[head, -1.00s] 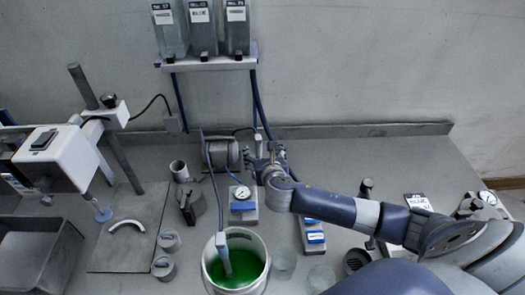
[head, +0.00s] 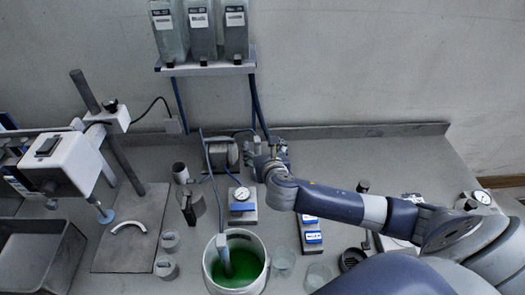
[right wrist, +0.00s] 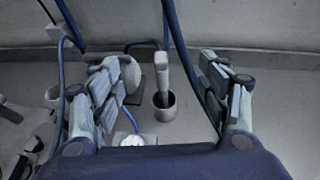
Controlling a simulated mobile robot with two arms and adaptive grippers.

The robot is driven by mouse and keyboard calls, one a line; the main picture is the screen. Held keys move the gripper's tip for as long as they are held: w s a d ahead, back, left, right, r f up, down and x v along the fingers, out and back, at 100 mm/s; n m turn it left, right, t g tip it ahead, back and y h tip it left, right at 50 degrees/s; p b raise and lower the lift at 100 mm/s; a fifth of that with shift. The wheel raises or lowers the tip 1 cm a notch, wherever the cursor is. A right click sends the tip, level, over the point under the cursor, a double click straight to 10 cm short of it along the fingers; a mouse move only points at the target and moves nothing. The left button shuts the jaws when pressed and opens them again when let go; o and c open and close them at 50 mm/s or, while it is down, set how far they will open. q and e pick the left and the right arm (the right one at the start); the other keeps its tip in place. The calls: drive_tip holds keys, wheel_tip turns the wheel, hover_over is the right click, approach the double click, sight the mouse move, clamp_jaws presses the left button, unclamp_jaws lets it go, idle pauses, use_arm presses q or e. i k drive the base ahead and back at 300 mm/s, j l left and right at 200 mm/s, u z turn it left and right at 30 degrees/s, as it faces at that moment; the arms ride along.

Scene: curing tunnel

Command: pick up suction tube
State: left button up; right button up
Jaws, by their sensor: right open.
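A pale grey tube (right wrist: 161,72) stands upright in a small dark-mouthed cup (right wrist: 164,107) in the right wrist view, with a blue hose rising behind it. I take this as the suction tube. My right gripper (right wrist: 165,68) is open, with the tube and cup between its spread fingers in that view and no contact seen. In the head view my right gripper (head: 268,150) is at the back of the bench and mostly hides the tube and cup. My left gripper is not in view.
A white bucket (head: 261,279) of green liquid holds another hosed wand (head: 223,257). A bottle shelf (head: 205,68) hangs above.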

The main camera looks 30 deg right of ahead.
sight(221, 244)
drive_tip(key=k+j, duration=0.25)
drive_tip(key=k, duration=0.25)
drive_tip(key=k+j, duration=0.2)
drive_tip(key=k, duration=0.25)
drive_tip(key=k+j, duration=0.25)
drive_tip(key=k, duration=0.25)
